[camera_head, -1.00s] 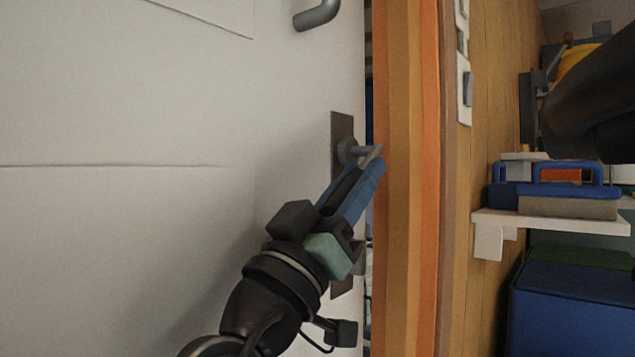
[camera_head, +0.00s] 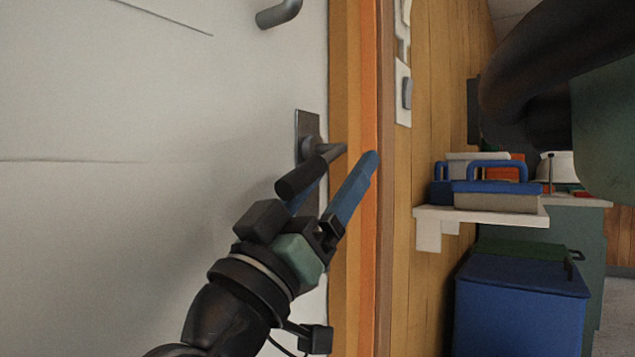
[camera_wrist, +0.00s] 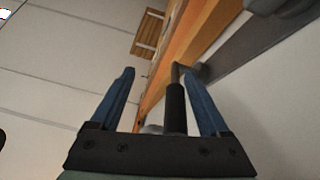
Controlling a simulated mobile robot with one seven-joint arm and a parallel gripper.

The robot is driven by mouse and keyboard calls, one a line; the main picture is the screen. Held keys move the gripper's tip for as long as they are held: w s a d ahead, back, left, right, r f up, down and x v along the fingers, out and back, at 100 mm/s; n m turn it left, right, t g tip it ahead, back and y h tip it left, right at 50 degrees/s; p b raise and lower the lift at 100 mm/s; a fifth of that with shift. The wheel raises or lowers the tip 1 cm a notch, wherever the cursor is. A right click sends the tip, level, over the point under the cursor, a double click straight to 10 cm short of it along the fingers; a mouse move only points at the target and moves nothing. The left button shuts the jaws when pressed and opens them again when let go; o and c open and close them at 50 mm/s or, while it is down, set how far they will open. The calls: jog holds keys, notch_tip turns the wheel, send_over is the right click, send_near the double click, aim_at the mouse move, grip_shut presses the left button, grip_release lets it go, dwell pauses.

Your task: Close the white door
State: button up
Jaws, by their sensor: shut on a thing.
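The white door (camera_head: 150,90) fills the left of the head view, its edge close against the orange-brown frame (camera_head: 352,60). The door's lever handle (camera_head: 300,178) has a dark grip and sits on a dark plate (camera_head: 308,125). My gripper (camera_head: 340,170) is at the handle with its blue fingers spread apart. In the wrist view the dark grip (camera_wrist: 175,108) stands between the fingers of my gripper (camera_wrist: 158,75), nearer the right finger, with a clear gap on the left. Whether the right finger touches it I cannot tell.
A grey hook-shaped bar (camera_head: 280,13) is on the door above the handle. Right of the frame are a wood wall with a switch plate (camera_head: 403,95), a white shelf (camera_head: 475,215) with blue cases, and a blue bin (camera_head: 520,310).

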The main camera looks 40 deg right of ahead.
jog(key=p+v, duration=0.1)
jog(key=v, duration=1.1)
jog(key=shift+s+f+p, duration=0.25)
jog(key=shift+s+p, duration=0.05)
dwell(0.3)
